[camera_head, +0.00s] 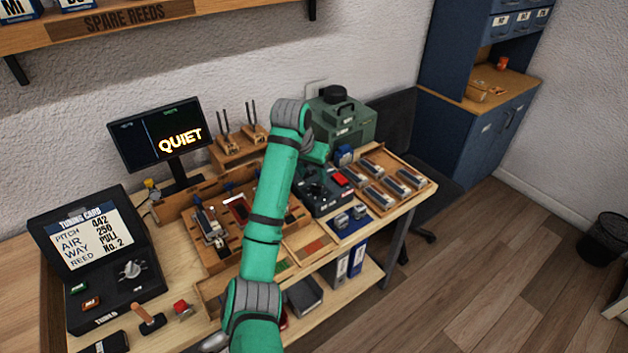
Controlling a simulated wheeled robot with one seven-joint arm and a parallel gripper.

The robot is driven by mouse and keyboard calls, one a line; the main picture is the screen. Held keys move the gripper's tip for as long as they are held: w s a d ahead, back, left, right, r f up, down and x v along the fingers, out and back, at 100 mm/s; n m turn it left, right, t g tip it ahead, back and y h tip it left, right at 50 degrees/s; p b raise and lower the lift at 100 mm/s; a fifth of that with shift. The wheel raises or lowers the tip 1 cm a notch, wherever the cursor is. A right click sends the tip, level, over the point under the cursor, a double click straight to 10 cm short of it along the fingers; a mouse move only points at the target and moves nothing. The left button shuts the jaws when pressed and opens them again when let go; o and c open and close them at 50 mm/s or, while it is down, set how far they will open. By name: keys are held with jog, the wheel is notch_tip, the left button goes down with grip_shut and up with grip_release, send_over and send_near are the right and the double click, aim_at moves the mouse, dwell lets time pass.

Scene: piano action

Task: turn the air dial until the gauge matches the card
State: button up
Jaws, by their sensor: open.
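The tuning card (85,235) stands on a black box at the left and reads pitch 442, air 250, way PULL, reed No. 2. A grey knob (132,269) sits on the front of that box. A green machine (345,122) with a black top stands at the back behind my arm. A dark unit (322,190) with a red part is in front of it, partly covered by my arm. I cannot make out which control is the air dial, nor read any gauge. My green arm reaches up over the bench; its gripper cannot be made out.
A screen (158,133) reads QUIET. Wooden trays (395,160) with metal pieces fill the right of the bench. A wooden handled tool (148,318) and a red button (181,307) are at the front left.

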jog(key=shift+v, duration=1.95)
